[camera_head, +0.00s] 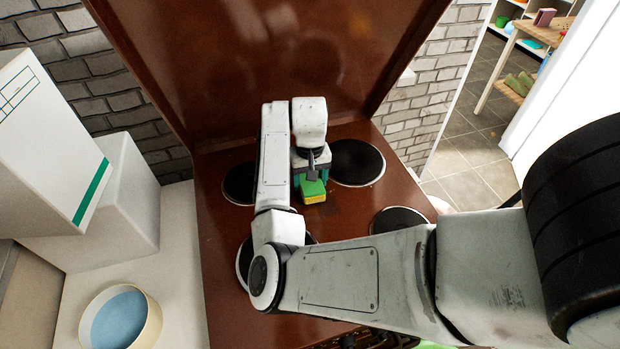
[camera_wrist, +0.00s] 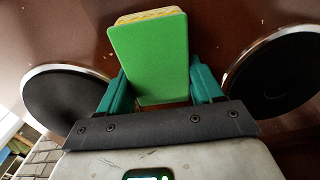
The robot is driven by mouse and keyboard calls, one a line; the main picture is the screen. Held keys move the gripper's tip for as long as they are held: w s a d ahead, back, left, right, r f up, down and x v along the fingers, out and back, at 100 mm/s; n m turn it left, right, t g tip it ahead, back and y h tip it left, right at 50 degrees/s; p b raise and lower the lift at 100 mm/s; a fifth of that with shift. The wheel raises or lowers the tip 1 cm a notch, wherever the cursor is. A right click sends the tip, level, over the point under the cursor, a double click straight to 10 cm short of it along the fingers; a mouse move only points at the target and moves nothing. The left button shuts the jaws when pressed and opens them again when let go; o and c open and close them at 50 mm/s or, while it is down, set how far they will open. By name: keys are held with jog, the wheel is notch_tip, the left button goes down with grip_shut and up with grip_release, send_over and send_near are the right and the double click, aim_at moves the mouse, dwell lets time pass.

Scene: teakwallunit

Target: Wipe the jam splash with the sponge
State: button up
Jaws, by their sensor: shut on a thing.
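The sponge (camera_head: 313,190) is green on one side and yellow on the other. My gripper (camera_head: 311,178) is shut on it, over the reddish-brown cooktop (camera_head: 222,245). In the wrist view the sponge (camera_wrist: 150,58) sits between the two teal fingers of my gripper (camera_wrist: 160,88), green face towards the camera, its yellow edge at the far end. I cannot tell whether the sponge touches the cooktop. I cannot clearly make out the jam splash; it may blend with the brown surface or lie hidden under the sponge or my arm.
Black round hotplates surround the sponge, among them one at the back right (camera_head: 357,162) and one at the front right (camera_head: 400,220). A glossy brown panel (camera_head: 270,60) rises behind. A cream bowl (camera_head: 151,322) with blue inside and white boxes (camera_head: 125,205) stand left.

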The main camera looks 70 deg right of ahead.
jog(key=shift+r+p, duration=2.65)
jog(key=shift+r, duration=0.35)
jog(key=shift+r, duration=1.45)
